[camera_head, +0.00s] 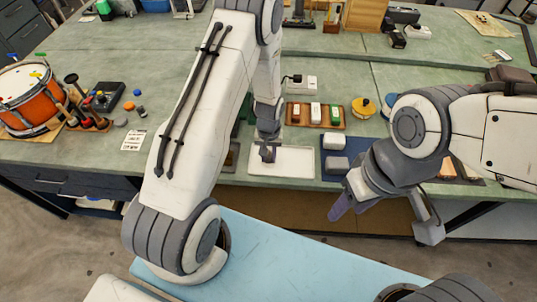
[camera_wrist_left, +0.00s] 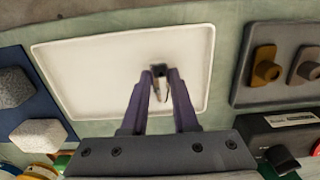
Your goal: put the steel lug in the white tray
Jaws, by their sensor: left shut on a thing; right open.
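The white tray (camera_head: 297,165) lies flat on the bench, and it fills much of the left wrist view (camera_wrist_left: 90,75). My left gripper (camera_head: 267,155) points down over the tray. In the left wrist view its fingertips (camera_wrist_left: 160,75) are closed on a small dark grey piece, seemingly the steel lug (camera_wrist_left: 158,70). Most of the lug is hidden between the fingers; I cannot tell whether it touches the tray floor. My right gripper (camera_head: 385,218) is open and empty, in front of the bench's near edge.
A grey tray (camera_wrist_left: 245,95) with a brass-coloured lug (camera_wrist_left: 265,65) and another lug lies beside the white tray. On the other side, a blue mat (camera_head: 351,145) carries pale blocks (camera_head: 336,164). A wooden tray (camera_head: 293,122) with small blocks stands behind. A drum (camera_head: 30,95) is far left.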

